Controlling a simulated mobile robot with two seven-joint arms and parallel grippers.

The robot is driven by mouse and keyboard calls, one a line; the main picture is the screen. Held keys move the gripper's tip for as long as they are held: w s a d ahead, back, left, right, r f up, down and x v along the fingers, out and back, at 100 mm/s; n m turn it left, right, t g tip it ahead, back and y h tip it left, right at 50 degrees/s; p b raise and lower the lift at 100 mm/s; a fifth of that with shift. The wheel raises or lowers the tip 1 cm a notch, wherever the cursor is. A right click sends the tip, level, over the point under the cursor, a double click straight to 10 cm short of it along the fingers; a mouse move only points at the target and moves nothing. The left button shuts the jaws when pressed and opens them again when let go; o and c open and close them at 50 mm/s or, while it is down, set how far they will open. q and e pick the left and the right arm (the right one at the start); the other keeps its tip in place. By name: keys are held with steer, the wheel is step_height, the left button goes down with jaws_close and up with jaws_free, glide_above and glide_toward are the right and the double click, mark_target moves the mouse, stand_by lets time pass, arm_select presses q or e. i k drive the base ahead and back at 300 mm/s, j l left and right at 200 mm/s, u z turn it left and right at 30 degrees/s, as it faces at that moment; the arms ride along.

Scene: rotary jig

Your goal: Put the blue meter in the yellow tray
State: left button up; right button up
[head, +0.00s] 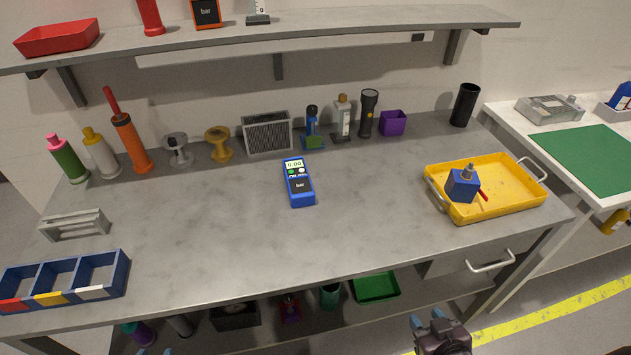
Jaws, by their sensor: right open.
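The blue meter (299,184) lies face up near the middle of the grey workbench, with a pale display at its far end. The yellow tray (510,206) sits at the bench's right end, with a metal handle at each end. It holds a blue block-like item with a metal top (462,184) and a red-handled piece partly hidden behind it. My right gripper (427,319) is open and empty, in front of the bench's front edge and well away from the meter. Only small blue tips of my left gripper (155,352) show at the bottom edge; the rest is out of frame.
Bottles, a flashlight (368,110), a purple bin (393,123) and other items line the bench's back. A blue divided bin (62,280) and a grey rack (74,224) stand at left. A shelf (330,38) overhangs the back. The bench between meter and tray is clear.

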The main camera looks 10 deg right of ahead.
mark_target(502, 185)
steer(key=l, duration=0.6)
steer(key=k+l, duration=0.1)
steer(key=l, duration=0.45)
steer(key=k+l, duration=0.1)
steer(key=l, duration=0.45)
steer(key=l+u, duration=0.1)
steer(key=u, duration=0.65)
steer(key=l+u, duration=0.15)
steer(key=u, duration=0.25)
steer(key=k+j, duration=0.05)
